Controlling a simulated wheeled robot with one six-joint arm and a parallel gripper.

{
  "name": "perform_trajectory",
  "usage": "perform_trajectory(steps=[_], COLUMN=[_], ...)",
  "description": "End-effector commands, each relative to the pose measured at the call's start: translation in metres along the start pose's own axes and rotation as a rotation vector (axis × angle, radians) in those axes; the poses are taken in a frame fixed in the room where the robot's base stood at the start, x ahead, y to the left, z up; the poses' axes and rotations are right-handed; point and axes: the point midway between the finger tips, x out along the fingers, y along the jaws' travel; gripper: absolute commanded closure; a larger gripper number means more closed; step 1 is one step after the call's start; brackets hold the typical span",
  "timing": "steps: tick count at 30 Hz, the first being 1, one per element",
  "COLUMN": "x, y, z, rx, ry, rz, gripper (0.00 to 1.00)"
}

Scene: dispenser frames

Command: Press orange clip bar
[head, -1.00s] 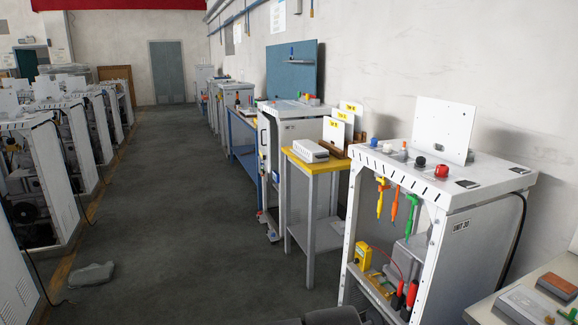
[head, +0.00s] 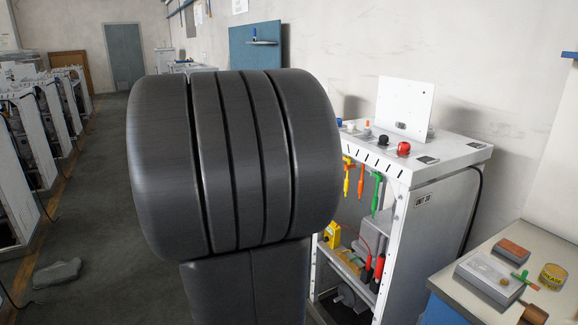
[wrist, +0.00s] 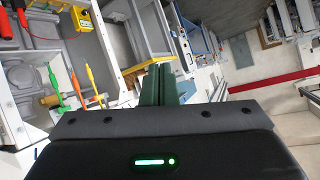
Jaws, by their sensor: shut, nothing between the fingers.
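The orange clip (head: 361,181) hangs from the front top edge of the white unit in the head view, between a yellow clip (head: 347,177) and a green clip (head: 376,194). In the wrist view, which is turned over, the orange clip (wrist: 76,88) shows left of my gripper, between the green and yellow ones. A separate bar on it is too small to make out. My gripper (wrist: 160,72) is shut and empty, its dark green fingers together. It is apart from the clips. My gripper is not seen in the head view, where my dark arm link fills the middle.
The white unit (head: 441,194) has knobs on top and a yellow box (head: 333,235) and red-handled leads on its shelf. A bench (head: 447,283) with small blocks and a tin stands at lower right. The aisle floor (head: 95,215) at left is mostly clear.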

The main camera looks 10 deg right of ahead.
Motion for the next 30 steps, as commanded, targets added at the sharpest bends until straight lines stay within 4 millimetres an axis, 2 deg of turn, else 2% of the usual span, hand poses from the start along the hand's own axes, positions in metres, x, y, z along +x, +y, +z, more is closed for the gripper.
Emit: perform_trajectory(steps=[1,3,6,11,14,21,25,30], x=[0.013,0.027,0.041,0.049,0.046,0.019,0.005,-0.004], y=[-0.003,-0.003,0.002,0.015,0.022,0.023,0.017,0.012], z=[-0.013,-0.031,-0.05,-0.059,-0.053,-0.015,0.002,0.012], rx=[0.025,0.064,0.112,0.167,0.186,0.172,0.151,0.136], ry=[0.069,0.172,0.307,0.478,0.553,0.624,0.621,0.615], rz=[0.029,0.09,0.205,0.448,0.633,1.07,1.227,1.314], gripper=[1.0,1.0,1.0,1.0,1.0,1.0,1.0,1.0])
